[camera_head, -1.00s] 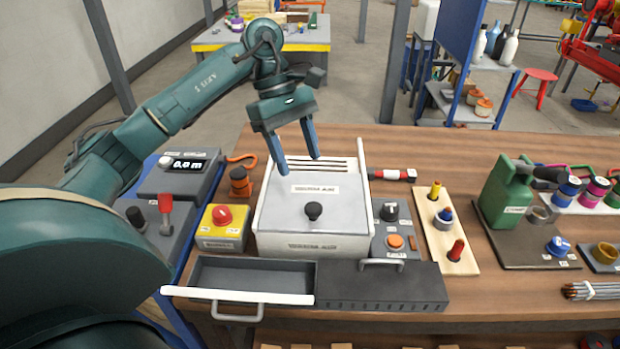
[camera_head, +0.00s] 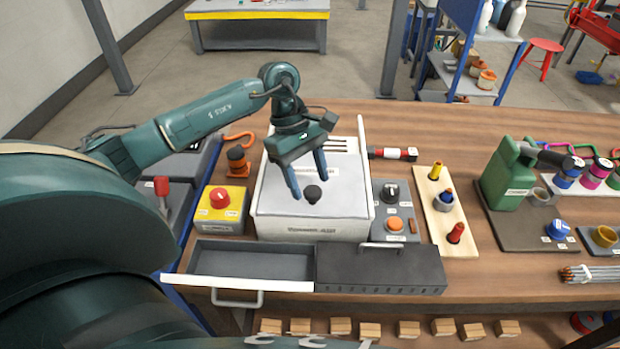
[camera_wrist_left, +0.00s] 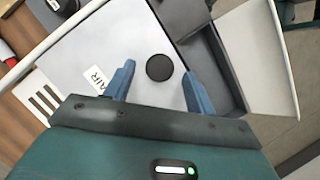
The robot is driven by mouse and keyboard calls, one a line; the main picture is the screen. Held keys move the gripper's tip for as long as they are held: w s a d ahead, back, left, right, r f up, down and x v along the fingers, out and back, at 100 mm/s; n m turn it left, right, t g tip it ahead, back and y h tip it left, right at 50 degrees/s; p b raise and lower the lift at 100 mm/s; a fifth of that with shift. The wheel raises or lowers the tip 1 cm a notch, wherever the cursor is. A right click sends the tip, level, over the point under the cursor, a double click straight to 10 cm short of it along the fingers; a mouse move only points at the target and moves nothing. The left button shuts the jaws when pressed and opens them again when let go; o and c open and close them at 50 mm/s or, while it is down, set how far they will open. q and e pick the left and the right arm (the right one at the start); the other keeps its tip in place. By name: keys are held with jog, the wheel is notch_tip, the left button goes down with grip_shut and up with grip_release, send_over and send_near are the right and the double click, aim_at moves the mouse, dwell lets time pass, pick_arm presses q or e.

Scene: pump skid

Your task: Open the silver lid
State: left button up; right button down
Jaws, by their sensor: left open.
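The silver lid (camera_head: 338,191) lies closed on a white box (camera_head: 312,230) on the wooden bench. A black round knob (camera_head: 313,194) stands on the lid. In the left wrist view the lid (camera_wrist_left: 110,50) shows as a grey plate with its knob (camera_wrist_left: 159,67). My left gripper (camera_head: 311,185) is open over the lid, its blue fingers pointing down. In the left wrist view the knob appears between and a little beyond the fingertips (camera_wrist_left: 158,75). I cannot tell whether the fingers touch anything. My right gripper is not in view.
A yellow box with a red button (camera_head: 221,201) stands left of the white box. A small panel with a black dial and orange button (camera_head: 396,210) sits on its right. An open grey drawer tray (camera_head: 250,262) lies in front.

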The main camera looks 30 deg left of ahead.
pick_arm(q)
jog(key=shift+x, duration=0.8)
jog(key=shift+c, duration=0.3)
grip_shut()
